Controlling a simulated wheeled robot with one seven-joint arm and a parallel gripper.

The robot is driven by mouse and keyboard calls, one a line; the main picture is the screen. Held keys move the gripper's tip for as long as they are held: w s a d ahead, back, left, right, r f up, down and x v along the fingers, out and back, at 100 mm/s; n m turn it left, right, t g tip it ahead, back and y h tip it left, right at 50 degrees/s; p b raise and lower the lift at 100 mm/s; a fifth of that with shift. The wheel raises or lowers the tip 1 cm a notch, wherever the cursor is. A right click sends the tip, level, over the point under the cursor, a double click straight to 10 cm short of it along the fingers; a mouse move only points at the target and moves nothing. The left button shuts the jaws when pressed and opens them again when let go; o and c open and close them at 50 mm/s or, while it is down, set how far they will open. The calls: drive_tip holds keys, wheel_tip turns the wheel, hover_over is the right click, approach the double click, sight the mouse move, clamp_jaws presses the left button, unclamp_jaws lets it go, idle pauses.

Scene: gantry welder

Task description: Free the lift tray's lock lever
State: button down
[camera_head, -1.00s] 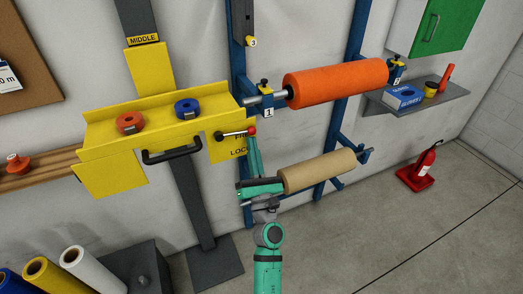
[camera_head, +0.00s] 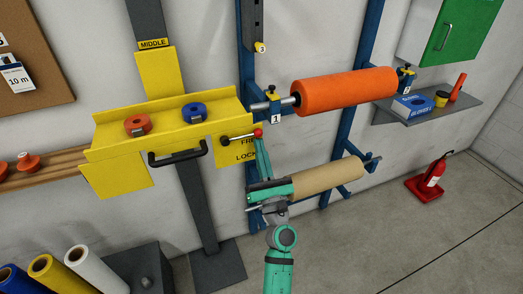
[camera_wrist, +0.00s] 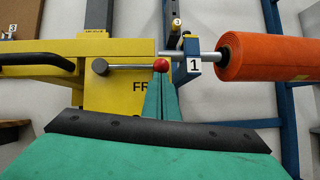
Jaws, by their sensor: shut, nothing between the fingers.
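The rod points right, slightly upward, just above the FREE label; the LOCK label is lower. My gripper (camera_head: 261,143) is shut and empty, its fingertips directly under the red knob. In the wrist view my fingertips (camera_wrist: 160,77) come up to the knob (camera_wrist: 161,65); whether they touch cannot be told.
An orange roll (camera_head: 345,91) on bracket 1 is right of the lever. A tan roll (camera_head: 328,176) is close beside my arm, lower right. Two tape rolls, orange (camera_head: 138,125) and blue (camera_head: 194,113), lie on the tray. The floor at right is mostly clear.

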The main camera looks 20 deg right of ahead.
drive_tip(key=shift+r, duration=0.1)
drive_tip(key=w+f+v, duration=0.1)
drive_tip(key=f+v, duration=0.1)
drive_tip(key=v, duration=1.1)
drive_tip(key=shift+w+a, duration=0.2)
drive_tip(key=shift+a, duration=0.2)
drive_tip(key=shift+w+f, duration=0.1)
drive_tip(key=s+a+f+m+g, duration=0.2)
drive_tip(key=s+a+f+m, duration=0.35)
drive_tip(key=s+m, duration=0.35)
drive_tip(key=s+a+f+m+g, duration=0.2)
drive_tip(key=s+a+f+m, duration=0.35)
drive_tip(key=s+m, duration=0.35)
drive_tip(key=s+a+f+m+g, duration=0.1)
drive_tip(key=s+a+m+g, duration=0.1)
drive_tip(key=s+m, duration=0.6)
drive_tip(key=s+a+f+m+g, duration=0.1)
drive_tip(key=s+a+m+g, duration=0.2)
drive_tip(key=s+m, duration=0.4)
drive_tip(key=s, duration=0.4)
drive_tip(key=shift+a+f+m+g, duration=0.3)
drive_tip(key=shift+m, duration=0.1)
